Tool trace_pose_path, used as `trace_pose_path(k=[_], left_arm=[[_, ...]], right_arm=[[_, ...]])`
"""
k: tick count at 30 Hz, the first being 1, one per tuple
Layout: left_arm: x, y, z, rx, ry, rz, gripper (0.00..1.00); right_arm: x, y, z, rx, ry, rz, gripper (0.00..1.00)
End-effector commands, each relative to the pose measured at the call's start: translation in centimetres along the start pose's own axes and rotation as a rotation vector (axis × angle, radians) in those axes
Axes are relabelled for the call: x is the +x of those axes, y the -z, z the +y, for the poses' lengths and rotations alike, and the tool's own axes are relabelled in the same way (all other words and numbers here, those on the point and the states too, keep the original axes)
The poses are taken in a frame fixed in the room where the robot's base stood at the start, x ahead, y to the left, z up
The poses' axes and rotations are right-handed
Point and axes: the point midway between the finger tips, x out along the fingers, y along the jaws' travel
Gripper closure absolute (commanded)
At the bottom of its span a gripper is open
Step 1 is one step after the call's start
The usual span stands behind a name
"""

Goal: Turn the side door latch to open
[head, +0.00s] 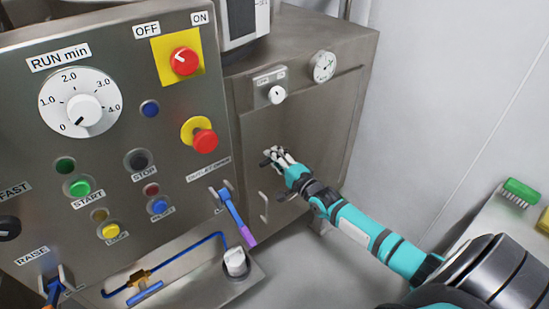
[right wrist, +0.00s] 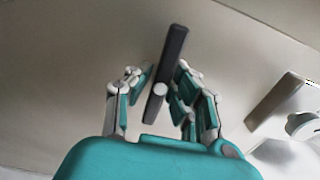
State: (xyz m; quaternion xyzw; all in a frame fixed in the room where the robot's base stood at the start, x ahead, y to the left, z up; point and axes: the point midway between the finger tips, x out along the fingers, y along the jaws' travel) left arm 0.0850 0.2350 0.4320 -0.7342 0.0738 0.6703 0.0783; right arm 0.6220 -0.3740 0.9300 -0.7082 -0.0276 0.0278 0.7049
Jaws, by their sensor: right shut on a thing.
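The side door (head: 262,130) is a grey steel panel on the cabinet right of the control panel. Its latch is a dark bar with a pale round pivot; it stands tilted in the right wrist view (right wrist: 173,58). In the head view the latch is mostly hidden behind my fingers. My right gripper (head: 273,157) reaches in from the right and is shut on the latch. In the right wrist view my right gripper's fingers (right wrist: 159,92) lie on both sides of the bar. The door looks closed. My left gripper is not in view.
A pale pull handle (head: 264,207) sits below the latch. A blue lever with a purple tip (head: 236,220) sticks out to its left. The control panel (head: 115,130) fills the left. A dial gauge (head: 323,66) and small knob (head: 277,94) are above. A green brush (head: 521,191) lies at right.

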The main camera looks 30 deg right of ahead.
Motion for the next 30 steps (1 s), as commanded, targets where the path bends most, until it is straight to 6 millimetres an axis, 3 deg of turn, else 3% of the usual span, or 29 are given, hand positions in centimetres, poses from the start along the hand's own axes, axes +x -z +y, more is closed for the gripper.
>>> trace_pose_path(k=[11, 30], left_arm=[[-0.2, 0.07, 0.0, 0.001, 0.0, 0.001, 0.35], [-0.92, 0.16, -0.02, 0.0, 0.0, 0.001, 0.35]], right_arm=[[0.0, -0.02, -0.03, -0.156, 0.0, 0.0, 1.0], [0.0, 0.01, -0.06, -0.751, 0.0, 0.001, 1.0]])
